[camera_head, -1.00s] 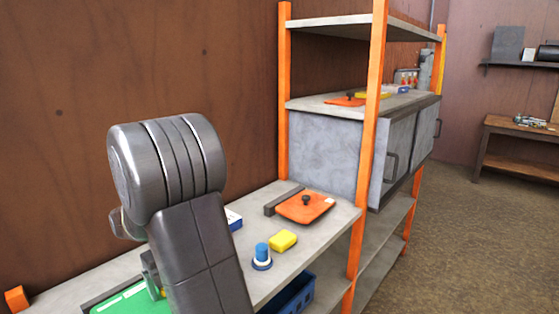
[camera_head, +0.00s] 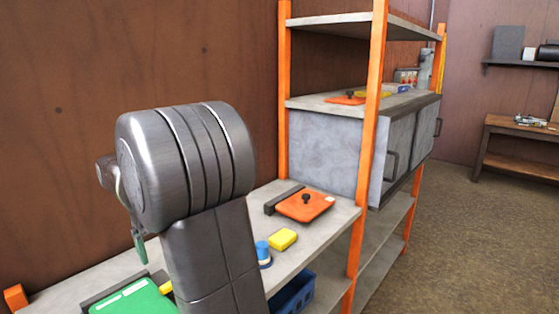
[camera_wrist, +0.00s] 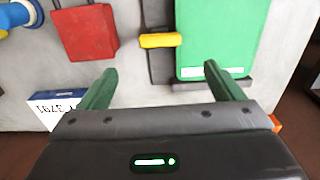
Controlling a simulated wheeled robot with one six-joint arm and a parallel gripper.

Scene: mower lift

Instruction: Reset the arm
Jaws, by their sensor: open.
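My arm rises in the front of the head view, with its thick grey joint over the shelf. My gripper shows only in part in the head view (camera_head: 138,246), left of the arm and above the green panel (camera_head: 132,299). The green panel (camera_wrist: 215,38) and a yellow piece (camera_wrist: 160,40) lie beyond the fingers.
A red block (camera_wrist: 87,32) and a blue-white box (camera_wrist: 55,103) are on the shelf. An orange post (camera_head: 371,100) and grey cabinet (camera_head: 325,150) stand beyond.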

